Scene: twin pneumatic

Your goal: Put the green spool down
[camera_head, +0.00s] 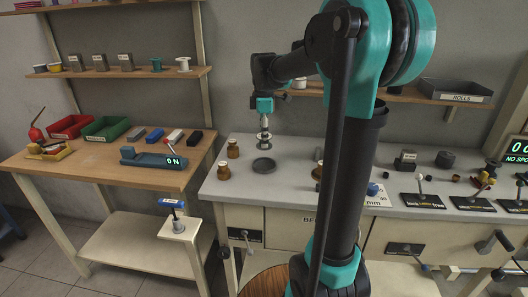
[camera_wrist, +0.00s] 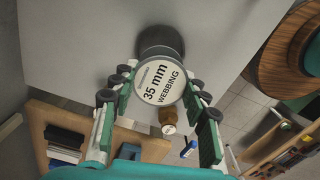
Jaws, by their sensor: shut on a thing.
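My gripper (camera_head: 264,128) hangs over the grey bench, pointing down. In the wrist view my gripper (camera_wrist: 157,90) is shut on a round spool (camera_wrist: 160,82) whose pale end face reads "35 mm WEBBING". Held between the green-padded fingers, the spool looks pale in the head view (camera_head: 263,140), and I cannot make out any green on it. A small green spool (camera_head: 156,66) stands on the lower wall shelf at left.
Two brown knob-like pieces (camera_head: 233,149) (camera_head: 223,171) stand left of the dish. Levers and dark blocks (camera_head: 405,160) fill the bench's right side. A wooden table (camera_head: 60,167) with red and green bins is at left. Some bare bench lies around the dish.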

